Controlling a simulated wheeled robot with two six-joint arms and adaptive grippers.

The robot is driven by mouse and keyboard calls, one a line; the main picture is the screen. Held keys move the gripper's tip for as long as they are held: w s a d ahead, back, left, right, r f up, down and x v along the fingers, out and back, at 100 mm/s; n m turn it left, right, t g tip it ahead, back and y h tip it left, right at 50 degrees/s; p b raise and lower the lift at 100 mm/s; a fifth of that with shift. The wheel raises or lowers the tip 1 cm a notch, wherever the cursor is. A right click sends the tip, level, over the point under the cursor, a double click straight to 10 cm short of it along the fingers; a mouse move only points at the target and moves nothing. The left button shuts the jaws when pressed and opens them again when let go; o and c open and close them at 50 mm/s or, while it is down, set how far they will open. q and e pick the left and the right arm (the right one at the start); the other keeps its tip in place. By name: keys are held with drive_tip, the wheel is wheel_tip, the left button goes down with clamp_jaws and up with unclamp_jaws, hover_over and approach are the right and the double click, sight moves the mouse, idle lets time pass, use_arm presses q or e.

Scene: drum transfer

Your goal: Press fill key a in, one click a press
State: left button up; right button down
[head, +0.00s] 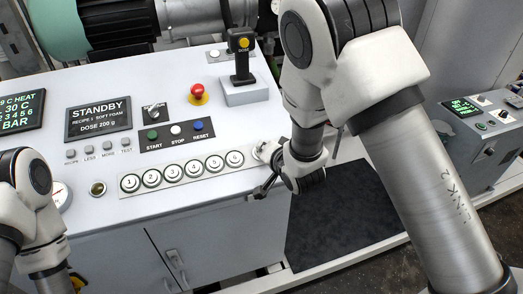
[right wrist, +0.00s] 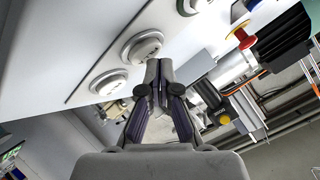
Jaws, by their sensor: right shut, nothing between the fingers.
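A row of round white fill keys with dark rings sits on a pale strip (head: 205,180) along the front of the console. The leftmost key (head: 130,182) looks marked 1 and the rightmost clear one (head: 235,158) looks marked 6. I cannot make out a key marked a. My right gripper (head: 262,190) is shut and empty beside the strip's right end.
Behind the keys are the START, STOP and RESET buttons (head: 175,132), a STANDBY display (head: 98,118), a red mushroom button (head: 198,90) and a joystick (head: 242,60). A dark mat (head: 340,210) lies on the floor to the right.

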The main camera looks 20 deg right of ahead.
drive_tip(key=shift+w+f+b, duration=0.1)
drive_tip(key=shift+f+b, duration=0.2)
drive_tip(key=shift+f, duration=0.15)
drive_tip(key=shift+r, duration=0.2)
drive_tip(key=shift+r+p, duration=0.2)
drive_tip(key=shift+p, duration=0.15)
drive_tip(key=shift+r, duration=0.15)
drive_tip(key=shift+r+p, duration=0.3)
drive_tip(key=shift+p, duration=0.05)
drive_tip(key=r+p, duration=0.1)
drive_tip(key=s+r+p, duration=0.1)
drive_tip(key=r, duration=0.1)
drive_tip(key=s+r+p, duration=0.1)
drive_tip(key=r, duration=0.1)
drive_tip(key=shift+s+p, duration=0.1)
drive_tip(key=shift+p, duration=0.3)
drive_tip(key=shift+f, duration=0.1)
